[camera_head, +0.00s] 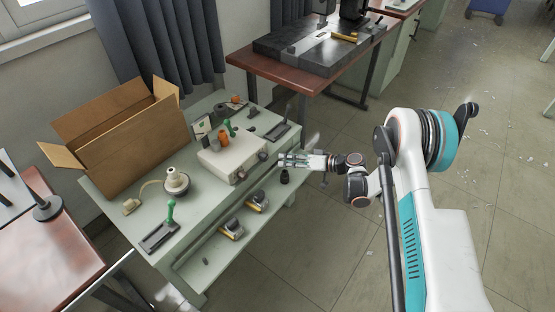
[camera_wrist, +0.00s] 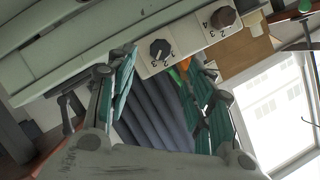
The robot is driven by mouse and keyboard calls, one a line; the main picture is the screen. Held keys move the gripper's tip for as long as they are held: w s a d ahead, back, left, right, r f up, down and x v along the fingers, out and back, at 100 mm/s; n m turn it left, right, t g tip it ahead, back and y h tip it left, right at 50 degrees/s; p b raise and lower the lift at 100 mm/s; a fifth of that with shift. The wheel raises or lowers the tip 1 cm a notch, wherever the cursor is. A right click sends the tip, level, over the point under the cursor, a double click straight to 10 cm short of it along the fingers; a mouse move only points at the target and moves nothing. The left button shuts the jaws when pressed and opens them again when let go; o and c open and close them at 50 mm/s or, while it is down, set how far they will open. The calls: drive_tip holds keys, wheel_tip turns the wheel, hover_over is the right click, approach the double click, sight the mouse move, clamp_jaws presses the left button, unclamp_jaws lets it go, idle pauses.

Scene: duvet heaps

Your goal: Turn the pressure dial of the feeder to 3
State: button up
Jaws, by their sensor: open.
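The feeder (camera_head: 237,155) is a pale box on the green bench, with two dials on its front face. I cannot read which is the pressure dial, nor the exact settings. My gripper (camera_head: 290,160) is just in front of the feeder's right front side. In the wrist view my gripper (camera_wrist: 168,66) has its teal-padded fingers spread, with the black dial showing just beyond their tips. Nothing is between the fingers.
A wooden-topped table (camera_head: 262,66) stands behind. The floor at right is open.

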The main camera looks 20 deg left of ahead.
drive_tip(key=shift+v, duration=1.65)
